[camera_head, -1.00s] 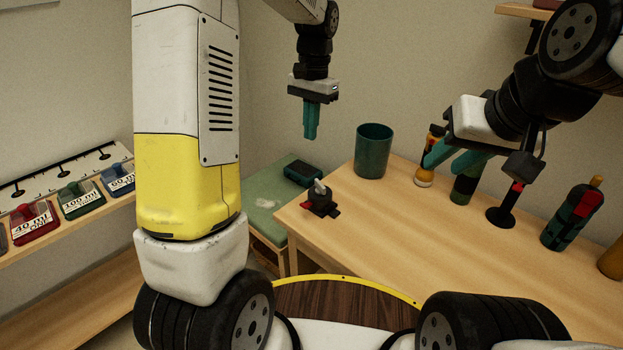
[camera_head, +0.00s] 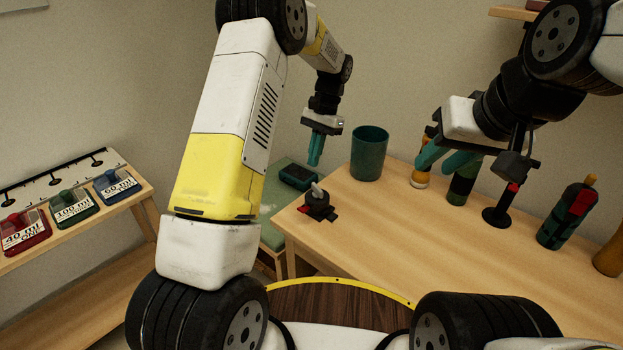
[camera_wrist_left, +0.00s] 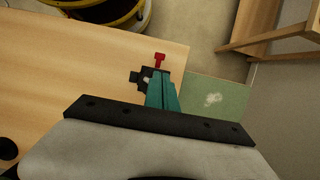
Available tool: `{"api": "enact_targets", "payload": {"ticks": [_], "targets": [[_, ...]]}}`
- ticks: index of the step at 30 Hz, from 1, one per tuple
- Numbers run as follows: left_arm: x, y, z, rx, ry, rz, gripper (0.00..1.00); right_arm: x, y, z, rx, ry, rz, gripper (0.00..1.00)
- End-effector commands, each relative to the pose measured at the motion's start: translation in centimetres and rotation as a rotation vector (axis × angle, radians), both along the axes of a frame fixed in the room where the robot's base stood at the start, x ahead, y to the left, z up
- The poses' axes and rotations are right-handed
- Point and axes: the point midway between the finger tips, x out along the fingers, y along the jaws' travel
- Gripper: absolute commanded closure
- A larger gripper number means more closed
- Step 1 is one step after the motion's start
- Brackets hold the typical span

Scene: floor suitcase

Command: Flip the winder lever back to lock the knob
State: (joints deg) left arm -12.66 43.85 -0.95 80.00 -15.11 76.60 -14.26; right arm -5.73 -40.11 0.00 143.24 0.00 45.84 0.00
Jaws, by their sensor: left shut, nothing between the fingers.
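The winder (camera_head: 318,207) is a small black device with a pale grey lever (camera_head: 317,191) and a red part. It sits on the near left corner of the wooden table. In the left wrist view the winder (camera_wrist_left: 144,77) is partly hidden behind my left fingers, and its red part (camera_wrist_left: 159,60) shows beyond the tips. My left gripper (camera_head: 314,163) is shut and empty, pointing down above and behind the winder; I see no contact. My right gripper (camera_head: 436,164) is open, over the table's right side by the bottles. The knob is too small to make out clearly.
A teal cup (camera_head: 369,155) stands behind the winder. A green-topped stool (camera_head: 280,190) with a dark box (camera_head: 298,177) adjoins the table's left. Several bottles and a black stand (camera_head: 497,216) occupy the right. The table's front middle is clear.

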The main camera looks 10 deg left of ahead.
Motion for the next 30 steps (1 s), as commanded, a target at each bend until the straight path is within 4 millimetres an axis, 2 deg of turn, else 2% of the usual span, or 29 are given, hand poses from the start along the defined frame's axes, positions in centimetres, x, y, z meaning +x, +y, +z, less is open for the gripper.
{"api": "enact_targets", "payload": {"ticks": [5, 15, 21, 30], "targets": [[-0.5, 0.4, -1.6, 0.001, 0.003, 0.001, 1.00, 0.0, 0.0, 0.0, 0.000, 0.000, 0.000, 0.67], [-2.5, 1.6, -8.3, 0.000, 0.005, 0.000, 1.00, 0.0, 0.0, 0.0, 0.000, 0.000, 0.000, 0.67], [-3.4, 2.2, -11.5, 0.000, 0.003, 0.002, 1.00, 0.0, 0.0, 0.0, 0.000, 0.000, 0.000, 0.67], [-3.8, 2.5, -13.2, 0.000, 0.000, 0.001, 1.00, 0.0, 0.0, 0.0, 0.000, 0.000, 0.000, 0.67]]}}
